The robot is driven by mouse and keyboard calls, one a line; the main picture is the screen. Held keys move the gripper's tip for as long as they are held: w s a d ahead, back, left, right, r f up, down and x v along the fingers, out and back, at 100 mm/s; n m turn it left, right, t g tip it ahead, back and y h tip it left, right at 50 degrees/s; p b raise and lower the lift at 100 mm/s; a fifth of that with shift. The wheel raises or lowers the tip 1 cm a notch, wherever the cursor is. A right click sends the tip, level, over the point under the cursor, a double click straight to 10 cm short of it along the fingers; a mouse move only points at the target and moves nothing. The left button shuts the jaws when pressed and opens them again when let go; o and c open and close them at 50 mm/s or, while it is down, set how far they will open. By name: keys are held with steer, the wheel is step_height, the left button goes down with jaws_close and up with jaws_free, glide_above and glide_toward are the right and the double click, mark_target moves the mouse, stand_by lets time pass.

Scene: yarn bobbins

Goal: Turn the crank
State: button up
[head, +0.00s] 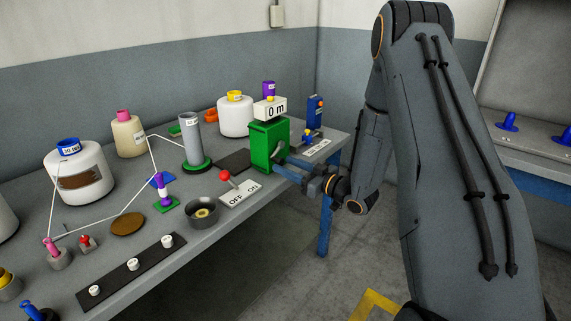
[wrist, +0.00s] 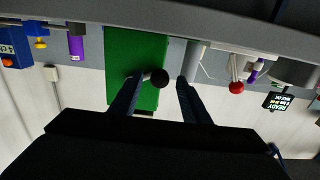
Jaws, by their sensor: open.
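The green crank box (head: 262,146) stands near the right end of the bench, with a "0 m" display (head: 270,108) on top. Its grey crank arm (head: 279,149) is on the side facing my gripper. My gripper (head: 289,170) is at the bench's edge beside the box. In the wrist view its two fingers (wrist: 158,82) are apart, with the knob between their tips and gaps on both sides. I cannot tell how deep the knob sits.
A red-knobbed lever on an OFF/ON plate (head: 239,192) stands left of the box. A grey bowl (head: 203,213) is nearer the front. A grey cylinder (head: 192,142) and a blue device (head: 315,111) flank the box. Threaded yarn runs across the left side.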

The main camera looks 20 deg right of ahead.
steer(key=shift+w+a, duration=0.4)
steer(key=shift+w, duration=0.2)
jaws_close()
steer(key=shift+a, duration=0.1)
